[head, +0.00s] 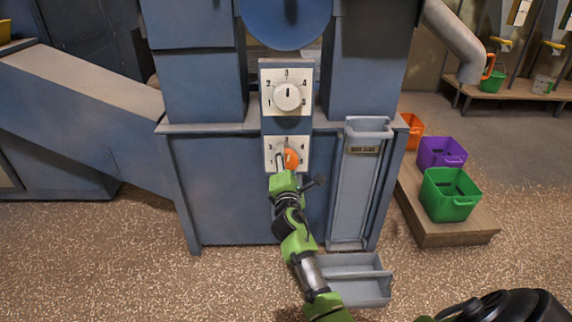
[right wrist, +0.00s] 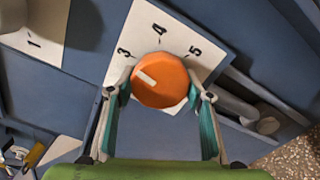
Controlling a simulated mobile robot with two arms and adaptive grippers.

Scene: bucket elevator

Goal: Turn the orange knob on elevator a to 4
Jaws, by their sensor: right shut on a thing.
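The orange knob (head: 291,158) sits on a white numbered dial plate (head: 269,142) on the blue machine's front, below a white knob (head: 287,96). In the right wrist view the orange knob (right wrist: 160,80) has a white mark that points to the upper left, nearer the 3 than the 4. My right gripper (head: 282,170) is at the orange knob. In the right wrist view its two fingers (right wrist: 160,93) are on both sides of the knob, shut on it. Part of the lower dial is hidden by the knob and gripper. My left gripper is not in view.
A grey chute panel (head: 357,195) stands right of the knobs, above a grey tray (head: 350,260). Purple (head: 442,152), green (head: 452,195) and orange (head: 411,128) buckets sit on a wooden platform (head: 450,235) at the right. A sloping blue duct (head: 80,100) is at the left.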

